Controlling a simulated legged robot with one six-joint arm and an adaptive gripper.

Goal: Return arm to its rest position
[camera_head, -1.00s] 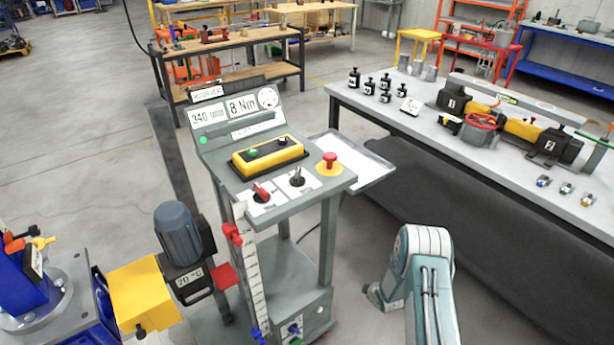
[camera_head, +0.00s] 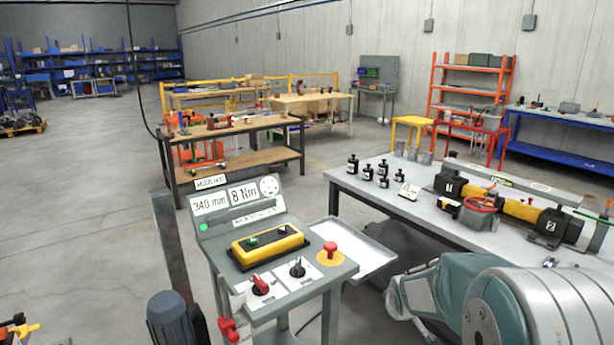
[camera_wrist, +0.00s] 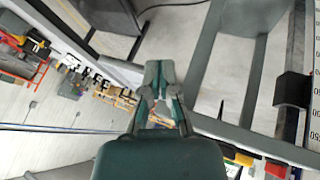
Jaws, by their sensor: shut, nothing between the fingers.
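My gripper (camera_wrist: 159,72) shows in the wrist view, its two fingers together and nothing between them. It hangs in free space, with the floor and metal frame parts beyond it. In the head view my arm (camera_head: 530,310) fills the lower right corner, close to the camera. The gripper itself cannot be made out there.
A control stand (camera_head: 300,295) with a yellow button box (camera_head: 268,245) stands in front. A grey motor (camera_head: 172,320) stands at lower left. Open floor (camera_head: 80,200) lies left.

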